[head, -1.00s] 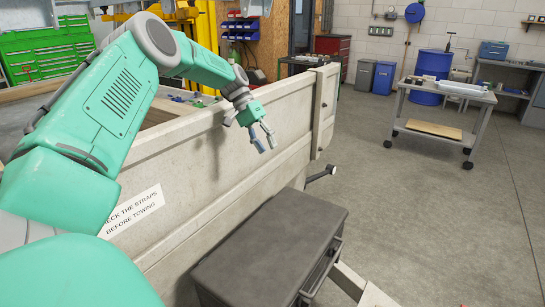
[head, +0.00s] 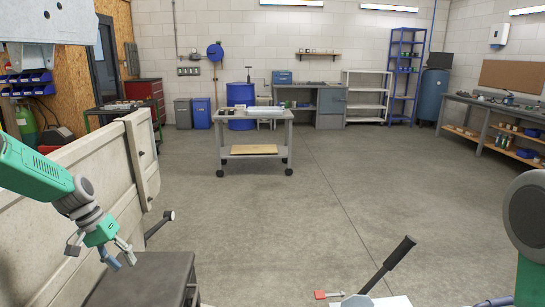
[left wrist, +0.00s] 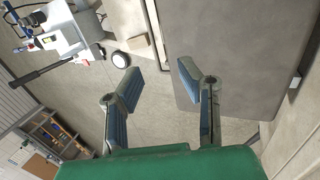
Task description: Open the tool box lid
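The tool box (head: 150,277) is a dark grey box at the bottom left of the head view, cut off by the lower edge. Its flat lid is down and looks shut. The lid also fills the upper right of the left wrist view (left wrist: 235,50). My left gripper (head: 118,258) is open and empty, beside the pale trailer side wall and by the lid's far left corner. In the left wrist view its two blue-padded fingers (left wrist: 160,80) are apart with nothing between them. I cannot tell its height above the lid. My right gripper is not visible.
The trailer side wall (head: 90,200) runs along the left. A black lever (head: 385,268) on the drawbar stands at bottom centre, with a red piece (head: 327,294) beside it. A wheeled cart (head: 253,145) is farther back. The middle floor is clear.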

